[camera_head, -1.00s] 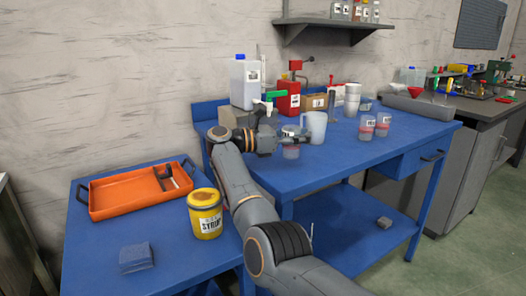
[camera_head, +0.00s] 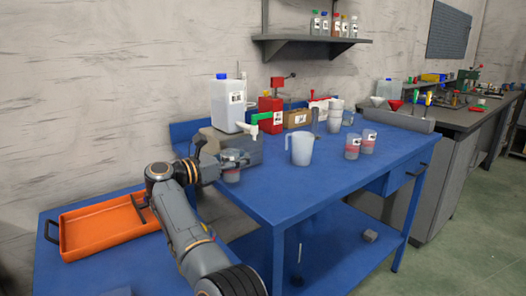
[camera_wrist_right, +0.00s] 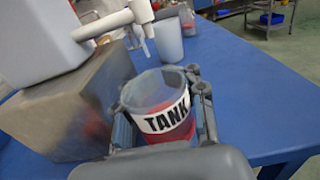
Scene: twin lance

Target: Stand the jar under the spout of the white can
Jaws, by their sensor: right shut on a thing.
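The white can (camera_head: 227,105) with a blue cap stands on a grey block (camera_head: 236,147) on the blue table. My right gripper (camera_head: 236,160) is shut on the jar (camera_head: 232,175), in front of the block. In the right wrist view the jar (camera_wrist_right: 163,100) is upright, labelled TANK, with red contents, between both fingers. I cannot tell whether the jar touches the table. My left gripper is out of view.
A white jug (camera_head: 301,149) stands right of the jar. Two labelled cups with red contents (camera_head: 352,148) are further right. A red can (camera_head: 269,113) and a box (camera_head: 297,118) are behind. An orange tray (camera_head: 105,228) lies on the lower left table. The table's front is clear.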

